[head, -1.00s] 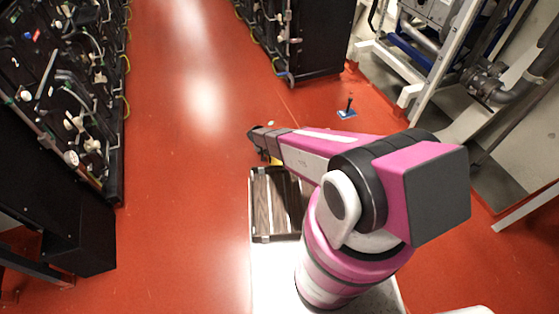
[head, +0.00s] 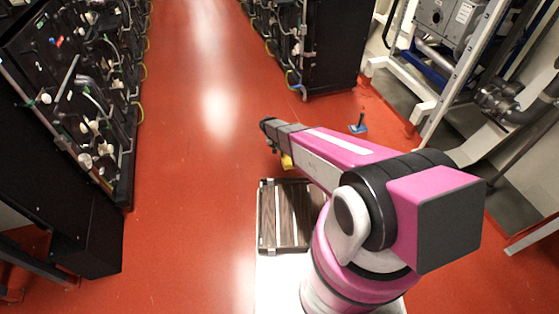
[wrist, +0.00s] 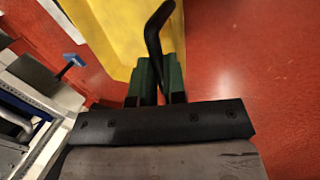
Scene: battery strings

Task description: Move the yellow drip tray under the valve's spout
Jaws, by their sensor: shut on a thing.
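My gripper (wrist: 158,85) is shut on the black handle (wrist: 158,35) of the yellow drip tray (wrist: 115,35). In the wrist view the tray fills the upper middle, beyond the green fingers, and is cut off by the frame. In the head view only a small yellow part of the tray (head: 287,161) shows below my arm. My forearm and gripper (head: 268,132) reach forward and hide the rest. I cannot make out the valve's spout for certain. Pipework with a valve-like body (head: 495,100) stands at the right in the head view.
A small blue base with a dark upright (head: 359,128) sits on the red floor right of my gripper. Black battery racks stand at left (head: 85,110) and behind (head: 320,50). A white frame (head: 460,80) bounds the right. The red aisle (head: 200,180) is clear.

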